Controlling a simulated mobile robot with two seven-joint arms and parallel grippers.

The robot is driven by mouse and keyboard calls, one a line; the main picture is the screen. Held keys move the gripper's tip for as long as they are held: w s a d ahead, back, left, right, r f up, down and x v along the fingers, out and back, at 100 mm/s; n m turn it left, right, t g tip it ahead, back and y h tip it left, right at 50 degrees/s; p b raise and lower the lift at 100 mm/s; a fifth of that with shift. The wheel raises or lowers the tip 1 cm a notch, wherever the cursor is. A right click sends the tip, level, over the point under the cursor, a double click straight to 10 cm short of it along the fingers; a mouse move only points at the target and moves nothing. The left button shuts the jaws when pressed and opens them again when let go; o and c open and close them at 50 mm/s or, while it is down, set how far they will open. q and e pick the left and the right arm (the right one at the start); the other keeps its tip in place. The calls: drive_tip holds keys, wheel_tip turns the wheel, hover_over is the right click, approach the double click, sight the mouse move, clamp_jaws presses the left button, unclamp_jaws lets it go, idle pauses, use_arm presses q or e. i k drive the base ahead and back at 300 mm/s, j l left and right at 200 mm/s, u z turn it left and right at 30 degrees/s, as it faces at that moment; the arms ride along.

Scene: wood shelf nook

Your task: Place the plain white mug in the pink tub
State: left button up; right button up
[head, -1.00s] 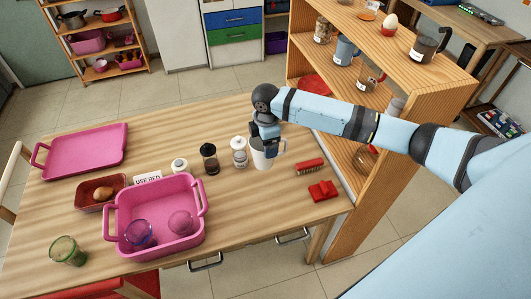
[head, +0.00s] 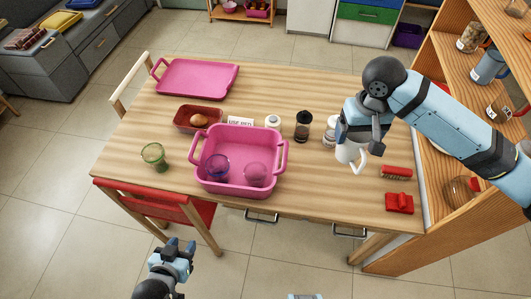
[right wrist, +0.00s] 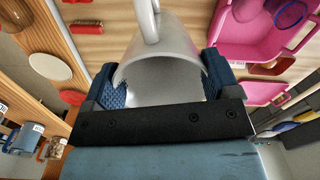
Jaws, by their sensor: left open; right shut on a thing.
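The plain white mug (head: 348,153) is in my right gripper (head: 359,132) at the right side of the table. The right wrist view shows the mug (right wrist: 165,45) between the two blue finger pads, its handle pointing away. The pink tub (head: 235,188) stands on the table to the left of the mug, with a blue-purple glass (head: 216,166) and a pink round item (head: 255,174) inside. The tub also shows in the right wrist view (right wrist: 232,48). My left gripper (head: 180,246) is open and empty, low in front of the table, apart from everything.
A jar (head: 273,124), a dark-topped shaker (head: 302,126) and a white-topped bottle (head: 328,132) stand between tub and mug. Red items (head: 399,203) lie to the right. A green glass (head: 154,156), red dish (head: 190,119) and pink tray (head: 197,78) are left and behind. The wooden shelf (head: 441,150) borders the right.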

sight(244, 157)
drive_tip(key=i+j+z, duration=0.1)
drive_tip(key=j+z, duration=0.2)
drive_tip(key=j, duration=0.8)
drive_tip(key=j+z, duration=0.25)
drive_tip(key=j, duration=0.8)
